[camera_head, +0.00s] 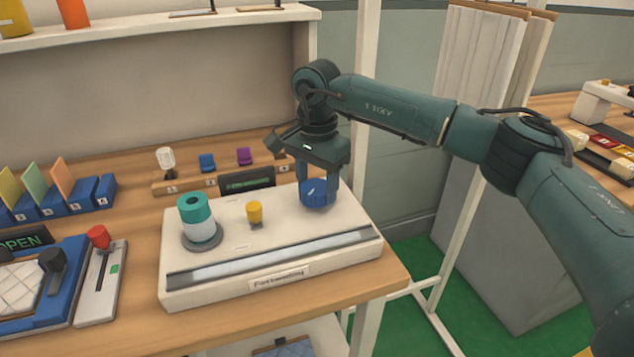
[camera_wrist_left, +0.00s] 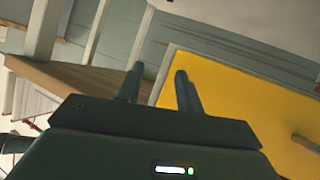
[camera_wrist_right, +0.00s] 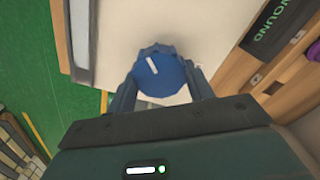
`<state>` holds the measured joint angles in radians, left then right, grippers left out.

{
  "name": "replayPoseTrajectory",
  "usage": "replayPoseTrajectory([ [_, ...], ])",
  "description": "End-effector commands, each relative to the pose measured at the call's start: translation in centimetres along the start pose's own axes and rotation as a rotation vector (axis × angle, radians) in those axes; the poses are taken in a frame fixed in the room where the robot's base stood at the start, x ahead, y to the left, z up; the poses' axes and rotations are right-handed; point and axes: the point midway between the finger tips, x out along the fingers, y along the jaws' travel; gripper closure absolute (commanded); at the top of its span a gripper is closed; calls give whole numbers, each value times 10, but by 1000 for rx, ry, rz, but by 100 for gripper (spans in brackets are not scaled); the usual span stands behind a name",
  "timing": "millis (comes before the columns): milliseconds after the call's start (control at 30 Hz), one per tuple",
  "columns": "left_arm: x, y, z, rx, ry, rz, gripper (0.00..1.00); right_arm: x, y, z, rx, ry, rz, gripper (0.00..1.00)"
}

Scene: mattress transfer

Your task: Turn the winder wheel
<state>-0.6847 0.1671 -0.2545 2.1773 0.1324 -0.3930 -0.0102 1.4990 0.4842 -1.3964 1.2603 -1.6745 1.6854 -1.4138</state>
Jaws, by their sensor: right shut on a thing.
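The winder wheel (camera_head: 314,192) is a blue ribbed knob with a white mark, at the back right of a cream winder box (camera_head: 215,297). In the right wrist view the wheel (camera_wrist_right: 158,73) sits between the two fingers, its white mark tilted. My right gripper (camera_head: 316,190) points down over the wheel and is shut on it; the fingers also show in the right wrist view (camera_wrist_right: 161,92). The left arm is outside the head view. My left gripper (camera_wrist_left: 158,80) shows in the left wrist view with its fingers apart and nothing between them.
On the box stand a teal-and-white spool (camera_head: 200,220) and a yellow knob (camera_head: 254,213). A rail with small coloured pieces (camera_head: 207,163) and a dark sign (camera_head: 247,180) lie behind. A red-handled lever (camera_head: 98,238) is left. A yellow panel (camera_wrist_left: 235,95) is near my left gripper.

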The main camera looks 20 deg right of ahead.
Motion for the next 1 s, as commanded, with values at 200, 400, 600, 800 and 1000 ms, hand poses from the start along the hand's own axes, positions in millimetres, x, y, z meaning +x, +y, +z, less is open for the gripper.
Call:
replayPoseTrajectory([
  [200, 0, 0, -1, 2, 1, 0, 64, -1, -1, 0, -175, 1, -2, 71],
  [400, 0, 0, -1, 3, 1, 0, 64, -1, -1, 0, -291, 1, -2, 71],
  [600, 0, 0, -1, 3, 1, 0, 64, -1, -2, 0, -360, 2, -2, 71],
  [800, 0, 0, -1, 3, 1, 0, 64, -1, -2, 0, -387, 2, -3, 71],
  [1000, 0, 0, -1, 3, 1, 0, 64, -1, -2, 0, -389, 2, -3, 71],
])
